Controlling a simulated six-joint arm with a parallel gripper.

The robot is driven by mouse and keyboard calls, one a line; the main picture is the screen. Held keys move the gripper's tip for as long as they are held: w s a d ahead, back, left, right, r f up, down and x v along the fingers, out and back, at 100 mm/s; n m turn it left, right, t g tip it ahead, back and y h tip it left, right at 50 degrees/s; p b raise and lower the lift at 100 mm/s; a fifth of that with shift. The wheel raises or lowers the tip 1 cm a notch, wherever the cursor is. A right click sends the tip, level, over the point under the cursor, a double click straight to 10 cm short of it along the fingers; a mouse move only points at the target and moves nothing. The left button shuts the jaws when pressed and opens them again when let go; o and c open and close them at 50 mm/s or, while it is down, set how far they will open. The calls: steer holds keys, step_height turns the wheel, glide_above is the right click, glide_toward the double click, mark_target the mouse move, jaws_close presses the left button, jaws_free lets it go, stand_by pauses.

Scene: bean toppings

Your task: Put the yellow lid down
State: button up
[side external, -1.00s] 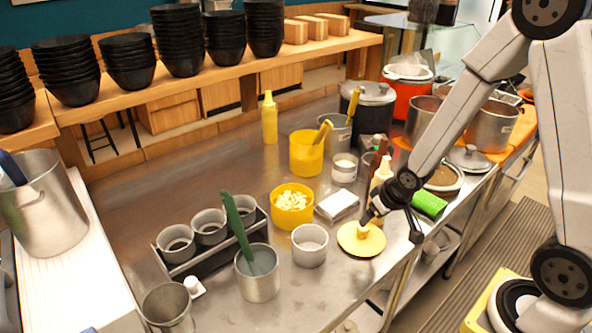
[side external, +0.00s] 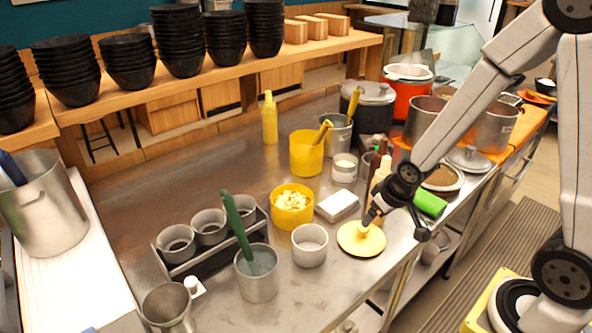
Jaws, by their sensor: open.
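The yellow lid (side external: 361,241) lies flat on the steel counter near its front edge, with its pale knob upward. My gripper (side external: 372,213) is just above the lid at the knob, coming in from the upper right. The jaws are open; the fingertips are small here, and whether they still touch the knob is hard to tell. A yellow container (side external: 292,207) with pale pieces inside stands uncovered to the left of the lid.
A metal cup (side external: 309,246) stands left of the lid, and a white stack (side external: 337,206) lies behind it. Bottles (side external: 380,172) and a green item (side external: 429,203) are close to my gripper. A cup with a green utensil (side external: 257,273) stands further left. Open counter lies at the middle left.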

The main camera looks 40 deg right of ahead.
steer(key=s+a+r+n+g, duration=0.1)
steer(key=s+a+r, duration=0.3)
steer(key=s+a, duration=0.1)
steer(key=shift+s+r+g+y, duration=0.2)
steer(key=shift+r+g+y, duration=0.1)
steer(key=shift+r, duration=0.1)
